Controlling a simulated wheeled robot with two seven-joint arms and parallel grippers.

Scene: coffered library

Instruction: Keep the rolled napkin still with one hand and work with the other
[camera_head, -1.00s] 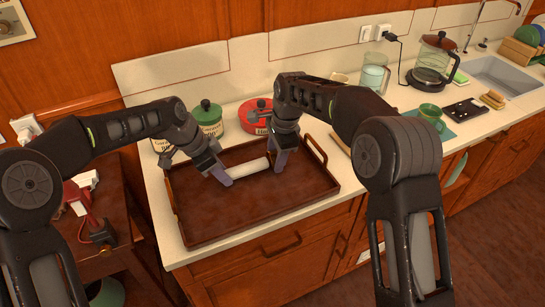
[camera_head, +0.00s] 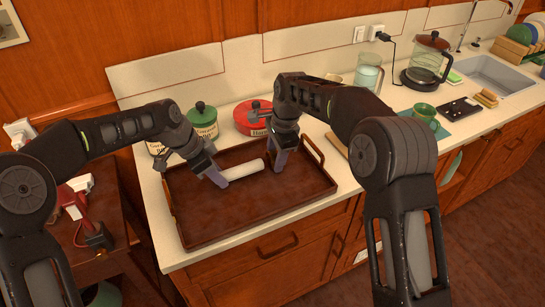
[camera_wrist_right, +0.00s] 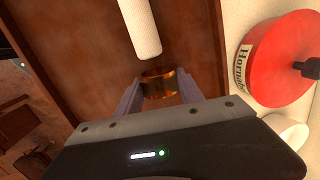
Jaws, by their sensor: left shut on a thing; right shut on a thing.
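The rolled napkin (camera_head: 243,170) is a white roll lying across the brown tray (camera_head: 255,208). My left gripper (camera_head: 218,178) is shut on its left end. My right gripper (camera_head: 279,163) is just past its right end, over the tray. In the right wrist view, my right gripper (camera_wrist_right: 160,92) is shut on a shiny amber-gold ring (camera_wrist_right: 158,85). The near end of the napkin (camera_wrist_right: 140,28) shows there, with a small gap between it and the ring. The ring appears off the napkin and slightly to one side of its line. The ring is hidden in the head view.
Behind the tray stand a green-lidded canister (camera_head: 203,121) and a red tin (camera_head: 254,117); the tin is near my right gripper in the wrist view (camera_wrist_right: 285,60). A glass jug (camera_head: 369,72), a coffee pot (camera_head: 427,62) and a green mug (camera_head: 424,114) stand further right. The tray's front is clear.

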